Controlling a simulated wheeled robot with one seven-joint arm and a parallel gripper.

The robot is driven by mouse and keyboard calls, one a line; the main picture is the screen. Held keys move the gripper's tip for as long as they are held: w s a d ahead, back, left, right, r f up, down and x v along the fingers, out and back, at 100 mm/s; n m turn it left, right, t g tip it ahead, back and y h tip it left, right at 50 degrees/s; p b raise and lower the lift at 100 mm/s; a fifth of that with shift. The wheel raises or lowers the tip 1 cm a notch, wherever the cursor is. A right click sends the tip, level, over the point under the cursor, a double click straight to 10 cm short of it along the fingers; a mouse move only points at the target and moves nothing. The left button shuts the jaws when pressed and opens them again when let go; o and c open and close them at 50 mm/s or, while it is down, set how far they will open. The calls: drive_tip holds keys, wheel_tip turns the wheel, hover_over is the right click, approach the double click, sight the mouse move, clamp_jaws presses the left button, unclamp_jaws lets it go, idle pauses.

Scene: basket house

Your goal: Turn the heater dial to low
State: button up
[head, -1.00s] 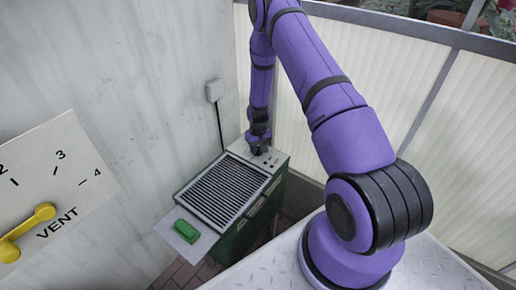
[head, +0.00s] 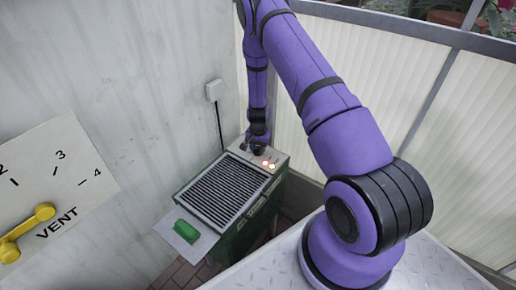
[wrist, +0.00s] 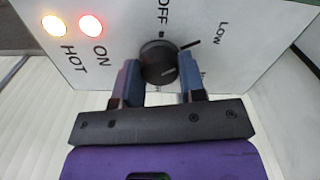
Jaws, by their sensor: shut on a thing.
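The heater (head: 262,208) is a green box with a grille top, standing low by the wall. Its black round dial (wrist: 158,62) is on the pale control panel, which shows OFF, LOW and a partly hidden label. Tick marks stand by OFF and LOW. I cannot clearly read where the dial's pointer is. The ON light (wrist: 91,26) glows red and the HOT light (wrist: 55,26) glows yellowish white. My gripper (wrist: 159,80) is shut on the dial, one finger on each side. In the head view my gripper (head: 257,148) hides the dial.
A green object (head: 187,230) lies on a pale shelf at the heater's near-left end. A VENT panel (head: 60,185) with a yellow lever (head: 28,232) is at the left. A wall socket (head: 214,90) with a cord is behind the heater. Ribbed panels close off the right.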

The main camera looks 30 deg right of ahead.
sight(258, 149)
drive_tip(key=shift+m, duration=0.6)
drive_tip(key=o, duration=0.9)
wheel_tip(258, 149, up, 11)
drive_tip(key=shift+f, duration=0.1)
idle(0.5)
